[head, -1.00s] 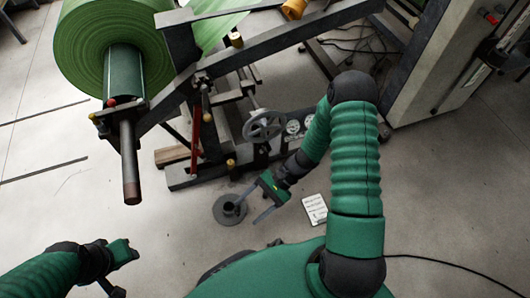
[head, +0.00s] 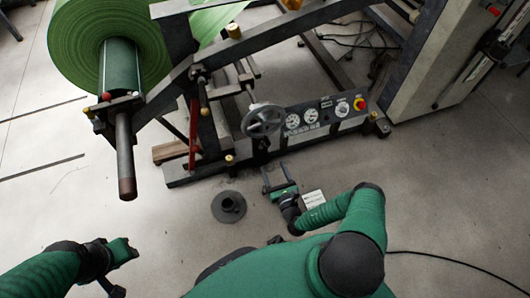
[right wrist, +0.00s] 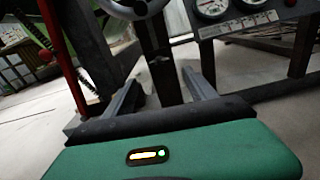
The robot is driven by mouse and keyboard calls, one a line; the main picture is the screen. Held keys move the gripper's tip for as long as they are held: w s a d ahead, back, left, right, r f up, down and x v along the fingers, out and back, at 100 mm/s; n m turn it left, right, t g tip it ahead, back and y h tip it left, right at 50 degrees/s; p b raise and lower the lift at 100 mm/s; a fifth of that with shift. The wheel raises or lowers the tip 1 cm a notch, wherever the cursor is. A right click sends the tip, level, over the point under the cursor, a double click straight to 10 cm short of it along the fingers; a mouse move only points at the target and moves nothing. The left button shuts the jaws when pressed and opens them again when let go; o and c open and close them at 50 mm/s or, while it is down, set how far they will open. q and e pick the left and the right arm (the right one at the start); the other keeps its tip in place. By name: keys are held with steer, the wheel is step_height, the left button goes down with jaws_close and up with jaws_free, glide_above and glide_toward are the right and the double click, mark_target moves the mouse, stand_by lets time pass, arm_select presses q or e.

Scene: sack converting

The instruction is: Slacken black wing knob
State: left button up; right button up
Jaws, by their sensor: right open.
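My right gripper (head: 274,168) is open and empty, low in front of the machine's gauge panel, its fingers pointing at the frame. In the right wrist view its two fingers (right wrist: 161,78) stand apart on either side of a dark upright post (right wrist: 158,40). A small dark fitting (right wrist: 158,61) shows on that post; I cannot tell whether it is the black wing knob. I cannot pick out the wing knob for certain in the head view. My left gripper (head: 118,268) is at the lower left, away from the machine; its jaw state is unclear.
A grey handwheel (head: 263,120) stands above and left of my right gripper. Beside it is the gauge panel (head: 318,117) with a red stop button (head: 360,104). A green roll (head: 80,45) hangs at upper left. A round dark base (head: 229,207) stands on the floor.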

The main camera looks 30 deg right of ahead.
steer(key=b+x, duration=0.4)
steer(key=x, duration=0.6)
steer(key=shift+w, duration=0.15)
steer(key=shift+a, duration=0.1)
steer(key=c, duration=1.4)
steer(key=shift+m+p, duration=0.9)
steer(key=o, duration=1.4)
arm_select(q)
steer(key=x, duration=0.3)
steer(key=shift+s+f, duration=0.15)
steer(key=shift+s, duration=0.2)
